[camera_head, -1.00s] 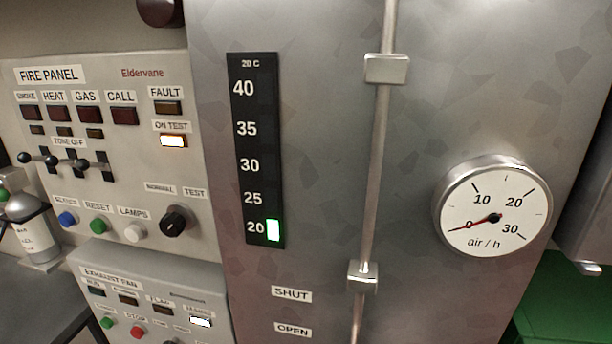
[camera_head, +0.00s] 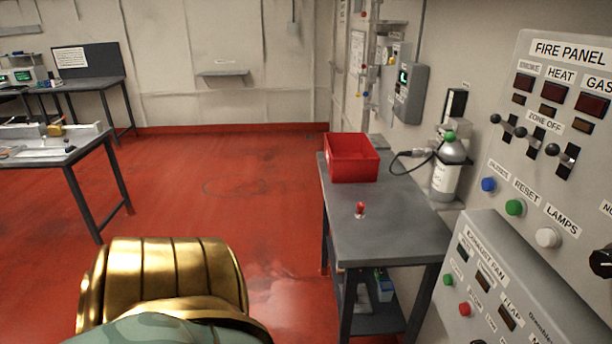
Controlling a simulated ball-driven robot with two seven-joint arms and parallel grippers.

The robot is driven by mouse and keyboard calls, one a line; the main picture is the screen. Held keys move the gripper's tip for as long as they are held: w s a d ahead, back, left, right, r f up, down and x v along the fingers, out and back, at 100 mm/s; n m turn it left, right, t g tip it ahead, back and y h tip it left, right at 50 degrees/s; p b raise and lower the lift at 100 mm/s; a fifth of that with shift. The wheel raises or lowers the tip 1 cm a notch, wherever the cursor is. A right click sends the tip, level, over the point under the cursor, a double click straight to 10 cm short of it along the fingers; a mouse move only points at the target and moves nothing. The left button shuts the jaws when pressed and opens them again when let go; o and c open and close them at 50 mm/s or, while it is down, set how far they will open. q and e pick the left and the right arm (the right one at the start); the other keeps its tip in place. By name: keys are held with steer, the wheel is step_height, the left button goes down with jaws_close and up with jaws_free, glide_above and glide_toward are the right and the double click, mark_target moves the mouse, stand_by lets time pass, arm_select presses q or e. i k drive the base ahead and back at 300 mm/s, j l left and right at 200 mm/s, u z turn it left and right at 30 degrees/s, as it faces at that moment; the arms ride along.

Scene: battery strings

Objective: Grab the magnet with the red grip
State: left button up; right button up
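A small thing with a red top (camera_head: 360,207) stands upright on the grey table to the right of centre, in front of a red bin. It looks like the magnet with the red grip, but it is too small to be certain. Neither of my grippers shows in the head view. A gold, ribbed part with a green camouflage piece fills the bottom left; it appears to be part of my own body.
The grey table (camera_head: 390,235) holds a red bin (camera_head: 352,160) and has a lower shelf. The fire panel (camera_head: 560,120) is close on the right. A workbench (camera_head: 35,150) stands at left. Red floor (camera_head: 230,180) between is clear.

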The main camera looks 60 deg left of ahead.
mark_target(360, 213)
steer(key=u, duration=1.7)
steer(key=z, duration=0.3)
steer(key=i+j+z, duration=0.15)
steer(key=z, duration=0.2)
steer(key=i+j+z, duration=0.1)
steer(key=j+z, duration=0.3)
steer(key=i+j+z, duration=0.1)
steer(key=z, duration=0.25)
